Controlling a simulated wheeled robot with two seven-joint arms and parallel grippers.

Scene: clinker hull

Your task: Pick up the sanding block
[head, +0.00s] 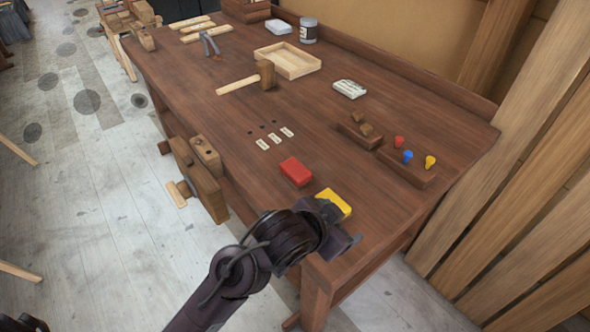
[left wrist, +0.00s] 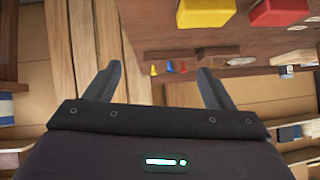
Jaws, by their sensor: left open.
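No label shows which piece is the sanding block; two plain blocks lie near the bench's front corner. A red block (head: 296,171) lies flat on the dark wooden bench (head: 225,130). A yellow block (head: 333,203) lies nearer the corner, its near side partly hidden by my left gripper (head: 345,240). In the left wrist view the yellow block (left wrist: 207,11) and the red block (left wrist: 278,12) show at the upper right. My left gripper (left wrist: 158,88) is open, with nothing between its fingers, close to the yellow block. My right gripper does not show.
A rack with coloured pegs (head: 408,171) and a smaller wooden holder (head: 359,137) stand at the right. A mallet (head: 264,75), an open wooden tray (head: 287,62) and a jar (head: 308,30) are farther back. A vise (head: 203,180) juts from the left edge. Bare benchtop surrounds the red block.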

